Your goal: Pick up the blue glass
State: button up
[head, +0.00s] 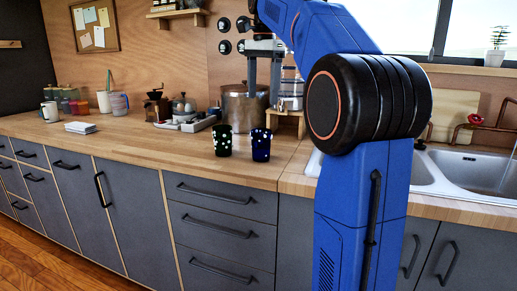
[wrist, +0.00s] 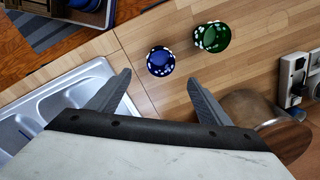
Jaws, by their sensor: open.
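The blue glass (head: 261,145) has white dots and stands upright on the wooden counter in the head view. In the wrist view the blue glass (wrist: 160,61) lies ahead of the fingertips, between their lines. A dark green glass with white dots (head: 223,140) stands close to its left; in the wrist view the green glass (wrist: 212,37) is to its right. My gripper (head: 264,85) is above and behind the glasses in the head view. In the wrist view my gripper (wrist: 160,83) is open and empty, with its fingers spread apart.
A large metal pot (head: 240,108) stands behind the glasses, and it shows at the right in the wrist view (wrist: 247,108). The sink (head: 470,168) is to the right. A small wooden stand (head: 288,122) is behind the blue glass. The counter (head: 150,150) left of the glasses is mostly clear.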

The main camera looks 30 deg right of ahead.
aim_at(261, 136)
jog(key=f, duration=1)
jog(key=w+f, duration=0.1)
jog(key=f, duration=0.4)
jog(key=c, duration=1.3)
